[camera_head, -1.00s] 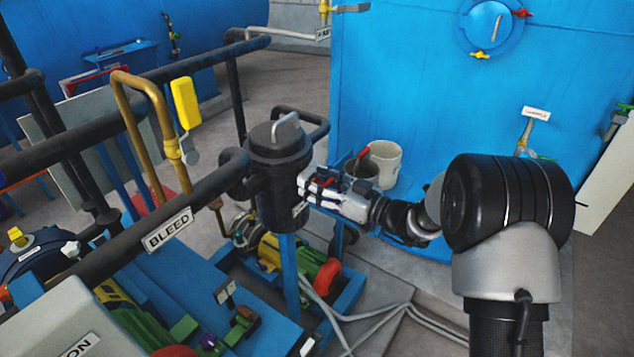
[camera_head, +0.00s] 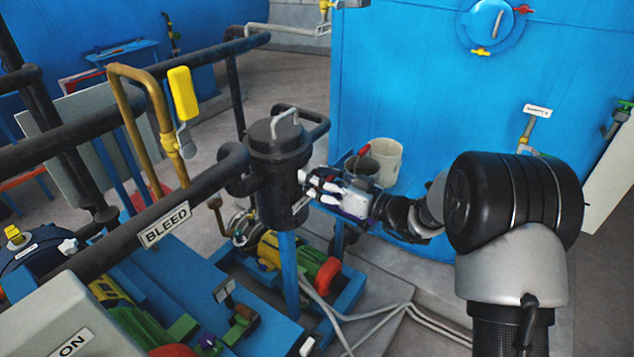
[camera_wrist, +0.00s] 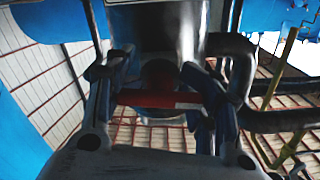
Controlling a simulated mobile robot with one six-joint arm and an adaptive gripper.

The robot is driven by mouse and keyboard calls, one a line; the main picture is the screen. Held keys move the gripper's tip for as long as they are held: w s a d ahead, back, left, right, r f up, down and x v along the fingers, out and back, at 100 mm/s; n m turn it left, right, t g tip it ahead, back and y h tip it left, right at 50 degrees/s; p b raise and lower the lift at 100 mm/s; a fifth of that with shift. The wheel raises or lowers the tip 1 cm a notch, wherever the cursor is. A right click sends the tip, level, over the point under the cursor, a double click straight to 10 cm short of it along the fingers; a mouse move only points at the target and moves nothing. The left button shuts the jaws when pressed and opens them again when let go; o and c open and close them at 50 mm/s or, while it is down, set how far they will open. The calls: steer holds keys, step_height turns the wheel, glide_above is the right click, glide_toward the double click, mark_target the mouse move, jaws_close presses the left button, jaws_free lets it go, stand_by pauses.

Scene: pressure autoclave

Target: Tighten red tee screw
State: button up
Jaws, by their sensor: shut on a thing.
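The red tee screw (camera_wrist: 160,101) shows in the wrist view as a red bar lying crosswise below a dark cylindrical vessel (camera_wrist: 158,30). My gripper (camera_wrist: 158,88) has its two fingers closed around the bar, one at each side. In the head view my gripper (camera_head: 312,182) is at the right side of the black vertical vessel (camera_head: 280,180), which has a handle on its lid. The fingers and the vessel hide the red screw there.
Black pipes with a BLEED label (camera_head: 166,226) run left of the vessel. A yellow-handled valve (camera_head: 180,95) stands behind them. A pale bucket (camera_head: 381,160) stands behind my gripper, before the large blue tank (camera_head: 430,75). Grey floor is open at lower right.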

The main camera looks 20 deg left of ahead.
steer(key=m+b, duration=0.1)
steer(key=m, duration=0.2)
steer(key=shift+b, duration=0.3)
steer(key=m, duration=0.6)
steer(key=shift+c, duration=0.2)
steer(key=m, duration=0.4)
steer(key=shift+m, duration=0.3)
steer(key=m, duration=0.4)
steer(key=shift+p, duration=0.4)
steer(key=m+p, duration=0.1)
steer(key=m, duration=0.3)
steer(key=m+p, duration=0.3)
steer(key=m, duration=0.1)
steer(key=shift+m, duration=0.3)
steer(key=m+p, duration=0.2)
steer(key=m, duration=0.1)
steer(key=shift+m, duration=0.3)
steer(key=shift+f+m+p, duration=0.15)
steer(key=shift+m+p, duration=1.4)
steer(key=shift+m, duration=0.75)
